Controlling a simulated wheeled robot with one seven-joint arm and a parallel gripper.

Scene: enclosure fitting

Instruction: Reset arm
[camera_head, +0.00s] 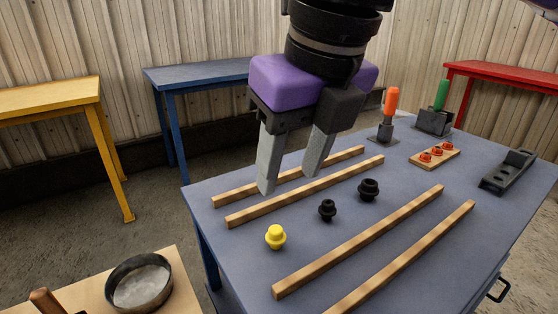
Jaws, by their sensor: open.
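My gripper (290,180) hangs over the left part of the blue-grey work table (238,258), with its purple body above two grey fingers. The fingers are apart and nothing is between them. They point down in front of a pair of wooden strips. A yellow knob-like part (275,237) stands on the table to the right of and below the fingertips in the picture.
Wooden strips (360,240) lie lengthwise on the table. At the back are an orange-handled tool (391,102), a green-handled tool (441,96), a wooden block with red parts (434,158) and a dark holder (508,172). A round pan (111,285) sits at lower left.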

